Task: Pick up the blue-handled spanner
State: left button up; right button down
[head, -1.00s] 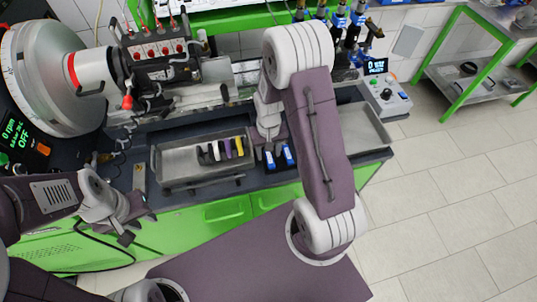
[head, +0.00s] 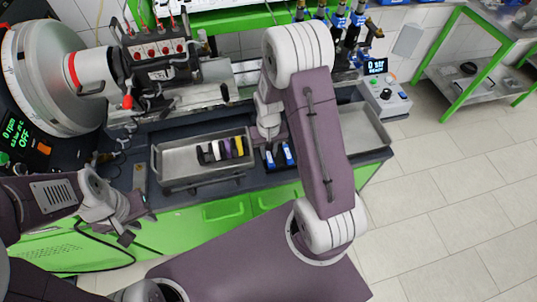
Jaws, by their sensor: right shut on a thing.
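Other handles stand in a row to the left in the tray: black ones (head: 204,154), a purple one (head: 227,149) and a yellow one (head: 239,147). My left gripper (head: 137,227) is open and empty in front of the bench, left of the tray.
A second, bare tray (head: 365,125) lies right of my right arm. The pump machinery (head: 160,70) stands behind the left tray. A control box with a display (head: 385,95) stands at the back right. Floor is free to the right.

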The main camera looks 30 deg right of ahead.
aim_at(269, 155)
jog(key=shift+r, duration=0.1)
dwell(0.8)
notch_tip(269, 155, up, 4)
jog(key=shift+s+d+r, duration=0.1)
jog(key=shift+r, duration=0.1)
jog(key=s+d+r, duration=0.2)
jog(key=s+r, duration=0.4)
jog(key=s, duration=0.5)
jog(key=shift+d+r, duration=0.25)
jog(key=shift+d, duration=0.15)
jog(key=c, duration=1.8)
grip_release()
jog(key=shift+c, duration=0.2)
grip_shut()
